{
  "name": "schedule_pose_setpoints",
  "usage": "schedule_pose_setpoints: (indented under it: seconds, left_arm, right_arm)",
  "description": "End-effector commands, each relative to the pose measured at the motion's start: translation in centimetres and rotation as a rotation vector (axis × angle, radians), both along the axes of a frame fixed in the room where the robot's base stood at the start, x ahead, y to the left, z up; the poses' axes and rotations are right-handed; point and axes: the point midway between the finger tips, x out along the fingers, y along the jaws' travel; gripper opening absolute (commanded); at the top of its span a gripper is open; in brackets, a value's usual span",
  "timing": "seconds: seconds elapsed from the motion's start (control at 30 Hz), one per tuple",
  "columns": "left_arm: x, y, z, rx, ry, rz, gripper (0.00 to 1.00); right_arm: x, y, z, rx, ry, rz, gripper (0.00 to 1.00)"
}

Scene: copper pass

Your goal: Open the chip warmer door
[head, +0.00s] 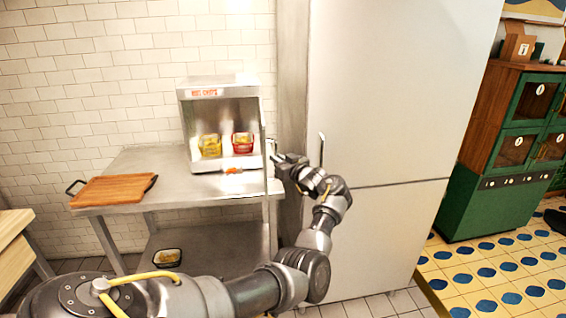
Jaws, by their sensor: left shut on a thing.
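The chip warmer (187,120) is a steel cabinet with a red-lettered sign, standing on a steel table. Its front is open to view, with a yellow basket (210,146) and a red basket (242,143) inside. The warmer door (265,150) shows as a thin, nearly edge-on panel at the right side, swung outward. My left gripper (275,157) is at the outer side of this door, shut on what looks like its handle, which the fingers mostly hide. My right gripper is not in view.
A tall steel fridge (400,110) with a vertical handle stands close on the right of my left gripper. A wooden board (113,190) lies on the steel table (150,160). A small tray (167,257) sits on the lower shelf. A green cabinet (480,205) stands far right.

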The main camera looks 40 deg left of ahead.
Motion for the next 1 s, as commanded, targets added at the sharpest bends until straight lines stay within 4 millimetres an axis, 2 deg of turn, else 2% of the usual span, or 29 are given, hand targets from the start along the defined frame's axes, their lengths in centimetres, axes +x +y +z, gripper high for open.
schedule_pose_setpoints:
  seconds: [0.03,0.33,0.37,0.5,0.87,1.0]
  left_arm:
    - [0.1,0.4,0.7,0.011,-0.01,0.0,0.0]
    - [0.2,0.2,0.8,0.01,-0.01,-0.002,0.0]
    - [0.2,0.2,0.8,0.011,-0.01,-0.003,0.14]
    - [0.3,0.0,0.5,0.008,-0.008,-0.004,0.32]
    - [0.4,-0.4,0.2,0.002,-0.004,-0.007,0.32]
    - [0.1,-1.9,0.0,0.002,-0.005,-0.008,0.32]
  right_arm:
    - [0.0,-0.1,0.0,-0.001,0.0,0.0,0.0]
    - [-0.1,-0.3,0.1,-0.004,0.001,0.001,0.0]
    - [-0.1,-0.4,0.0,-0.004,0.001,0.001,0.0]
    - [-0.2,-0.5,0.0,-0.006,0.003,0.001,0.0]
    - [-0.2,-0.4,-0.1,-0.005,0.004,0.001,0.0]
    - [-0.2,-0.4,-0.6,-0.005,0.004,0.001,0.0]
